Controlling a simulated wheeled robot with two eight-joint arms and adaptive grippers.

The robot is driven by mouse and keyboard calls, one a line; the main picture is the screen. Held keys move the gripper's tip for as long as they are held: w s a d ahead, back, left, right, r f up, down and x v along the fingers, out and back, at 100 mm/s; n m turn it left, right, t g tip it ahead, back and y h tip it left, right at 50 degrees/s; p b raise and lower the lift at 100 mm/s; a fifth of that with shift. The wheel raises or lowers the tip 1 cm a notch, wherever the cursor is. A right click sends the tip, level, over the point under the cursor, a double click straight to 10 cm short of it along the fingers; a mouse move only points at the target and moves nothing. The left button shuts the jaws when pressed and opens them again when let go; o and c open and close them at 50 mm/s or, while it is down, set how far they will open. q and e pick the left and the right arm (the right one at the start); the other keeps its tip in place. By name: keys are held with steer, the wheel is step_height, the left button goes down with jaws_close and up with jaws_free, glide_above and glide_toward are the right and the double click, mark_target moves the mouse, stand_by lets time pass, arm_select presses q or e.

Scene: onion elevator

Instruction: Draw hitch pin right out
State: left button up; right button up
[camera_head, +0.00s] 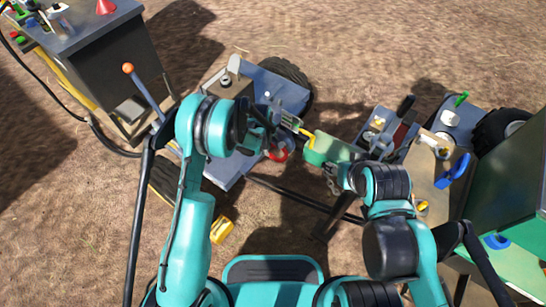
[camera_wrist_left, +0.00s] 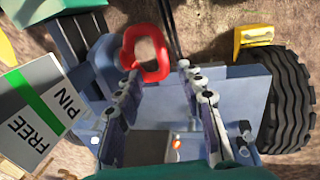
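The red ring handle, which looks like the hitch pin's pull (camera_head: 279,155), sits at the hitch end of the blue-grey trailer (camera_head: 228,172). It also shows in the left wrist view (camera_wrist_left: 163,56); the pin's shaft is not visible. My left gripper (camera_head: 268,137) is above and beside the ring. In the left wrist view, its fingers (camera_wrist_left: 158,70) stand apart, with the ring just beyond the left fingertip and partly overlapped by it; contact cannot be judged. My right gripper (camera_head: 332,178) is beside a green block (camera_head: 332,148); its finger gap is unclear.
A black tyre (camera_wrist_left: 291,100) and a yellow piece (camera_wrist_left: 255,36) are close by. A dark cabinet (camera_head: 105,65) stands at upper left, a green box (camera_head: 512,185) at right. A yellow object (camera_head: 221,230) lies on open ground.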

mark_target(273, 157)
arm_select(q)
steer(key=b+x, duration=0.3)
steer(key=x, duration=0.6)
steer(key=shift+s+f, duration=0.15)
steer(key=shift+s, duration=0.05)
jaws_close()
